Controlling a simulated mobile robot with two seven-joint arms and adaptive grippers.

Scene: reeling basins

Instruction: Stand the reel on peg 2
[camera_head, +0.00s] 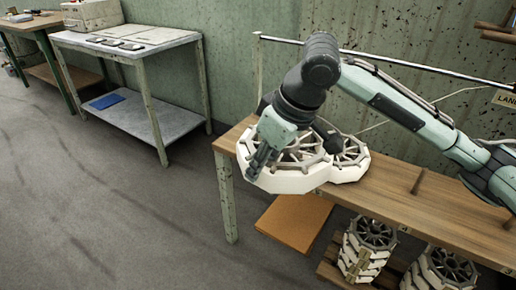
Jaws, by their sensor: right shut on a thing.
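My right gripper (262,158) is shut on the rim of a white spoked reel (290,181) at the left end of the wooden bench (458,208). The reel lies nearly flat in the picture; I cannot tell whether it touches the bench top. A second spoked reel (350,172) is just right of and behind it, partly hidden by the held reel and my arm. A short brown peg (418,181) stands up from the bench further right. No number shows on it, so I cannot tell which peg it is. My left gripper is out of view.
Below the bench are stacked reels (368,243) on a wooden pallet, more reels (440,270) to the right, and an orange-brown board (295,222). A metal rail (432,69) runs behind the bench. A grey two-level table (130,42) stands at the left. The floor between is clear.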

